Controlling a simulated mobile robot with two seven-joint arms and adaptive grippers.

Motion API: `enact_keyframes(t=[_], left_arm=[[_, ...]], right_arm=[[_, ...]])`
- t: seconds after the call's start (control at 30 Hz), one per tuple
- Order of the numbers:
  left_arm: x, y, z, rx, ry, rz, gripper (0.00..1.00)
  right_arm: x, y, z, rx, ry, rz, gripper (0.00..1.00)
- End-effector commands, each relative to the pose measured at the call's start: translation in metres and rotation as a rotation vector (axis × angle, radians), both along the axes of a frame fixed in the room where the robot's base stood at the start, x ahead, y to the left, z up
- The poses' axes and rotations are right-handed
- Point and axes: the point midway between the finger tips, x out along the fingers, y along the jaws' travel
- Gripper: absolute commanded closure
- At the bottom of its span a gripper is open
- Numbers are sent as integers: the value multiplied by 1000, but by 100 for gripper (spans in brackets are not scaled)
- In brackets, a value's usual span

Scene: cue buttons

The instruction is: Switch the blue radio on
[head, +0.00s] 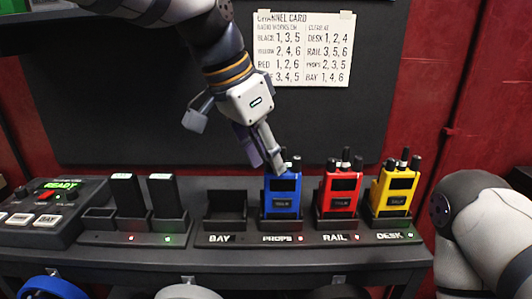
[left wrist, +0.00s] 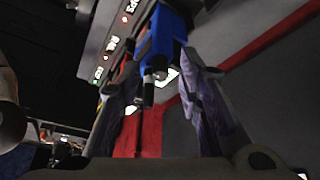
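The blue radio (head: 283,192) stands upright in the PROPS slot of the dark rack, with its knobs and antenna on top. My left gripper (head: 267,163) points down at the top of the blue radio, with its fingertips close to the knobs. In the left wrist view the two fingers (left wrist: 158,75) are spread, and the blue radio (left wrist: 160,45) shows between and beyond their tips. I cannot tell whether a finger touches it. A red light (head: 300,238) shows beside the PROPS label. My right gripper is out of view.
A red radio (head: 340,190) stands in RAIL and a yellow radio (head: 396,188) in DESK. The BAY slot (head: 227,205) is empty. Two black packs (head: 128,195) and a console reading READY (head: 60,186) are left. A channel card (head: 303,50) hangs behind.

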Motion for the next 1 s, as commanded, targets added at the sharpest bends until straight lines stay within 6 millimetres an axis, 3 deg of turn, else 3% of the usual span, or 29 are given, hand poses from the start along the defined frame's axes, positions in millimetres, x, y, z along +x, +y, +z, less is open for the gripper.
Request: enact_keyframes(t=[0.03,0.1,0.13,0.33,0.63,0.9,0.93,1.0], left_arm=[[0,0,0,0,0,0,81],[0,0,0,0,0,0,97],[0,0,0,0,0,0,100],[0,0,0,-3,3,-22,100],[4,1,-3,-4,6,-390,100],[2,1,0,1,2,-404,100],[2,1,0,1,2,-404,83],[2,1,0,1,2,-404,67]], right_arm=[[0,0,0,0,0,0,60],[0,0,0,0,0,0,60],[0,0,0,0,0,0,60],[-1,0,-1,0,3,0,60],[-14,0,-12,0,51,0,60],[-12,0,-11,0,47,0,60],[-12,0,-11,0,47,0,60],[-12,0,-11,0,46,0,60]])
